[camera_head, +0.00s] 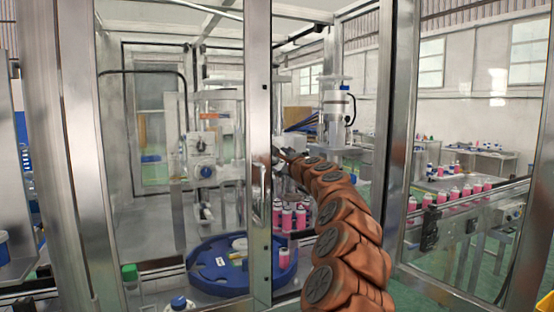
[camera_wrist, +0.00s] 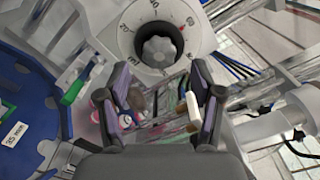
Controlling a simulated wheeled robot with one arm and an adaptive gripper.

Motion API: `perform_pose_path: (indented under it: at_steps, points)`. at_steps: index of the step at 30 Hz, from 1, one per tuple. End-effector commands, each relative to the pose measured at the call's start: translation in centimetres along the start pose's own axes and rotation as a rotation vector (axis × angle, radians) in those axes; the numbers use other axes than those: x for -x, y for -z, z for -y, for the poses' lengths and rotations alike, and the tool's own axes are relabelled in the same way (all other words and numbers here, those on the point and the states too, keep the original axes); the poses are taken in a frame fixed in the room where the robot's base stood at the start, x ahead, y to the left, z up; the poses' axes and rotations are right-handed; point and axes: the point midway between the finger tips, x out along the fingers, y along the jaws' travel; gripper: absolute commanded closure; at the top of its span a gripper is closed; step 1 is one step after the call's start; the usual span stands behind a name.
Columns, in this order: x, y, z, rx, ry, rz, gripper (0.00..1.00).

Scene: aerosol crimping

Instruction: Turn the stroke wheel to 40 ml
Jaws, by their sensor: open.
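The stroke wheel (camera_wrist: 159,50) shows at the top of the wrist view: a grey lobed knob in a dark round recess, ringed by a pale dial face (camera_wrist: 122,40) with printed numbers and tick marks. I cannot tell which number it is set to. My gripper (camera_wrist: 159,72) is open, its two dark fingers apart below the knob on either side. Nothing is between the fingertips, and they look clear of the knob. In the head view my arm reaches into the machine past a metal post, and the gripper end is small and partly hidden. I cannot pick out the wheel there.
A blue round table (camera_head: 200,278) lies low inside the machine; its blue edge also shows in the wrist view (camera_wrist: 40,155). Pink cans (camera_head: 287,218) stand behind my arm. Metal frame posts (camera_head: 258,120) and glass panels stand close around. A conveyor (camera_head: 470,210) with pink cans runs at right.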

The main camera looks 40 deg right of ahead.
Motion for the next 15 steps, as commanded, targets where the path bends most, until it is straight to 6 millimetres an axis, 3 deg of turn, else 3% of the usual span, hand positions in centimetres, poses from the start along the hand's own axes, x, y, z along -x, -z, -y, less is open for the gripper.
perform_pose_path:
  at_steps: [15]
  points:
    - [-3.0, 0.0, -0.2, -0.001, -0.002, -0.001, 0.34]
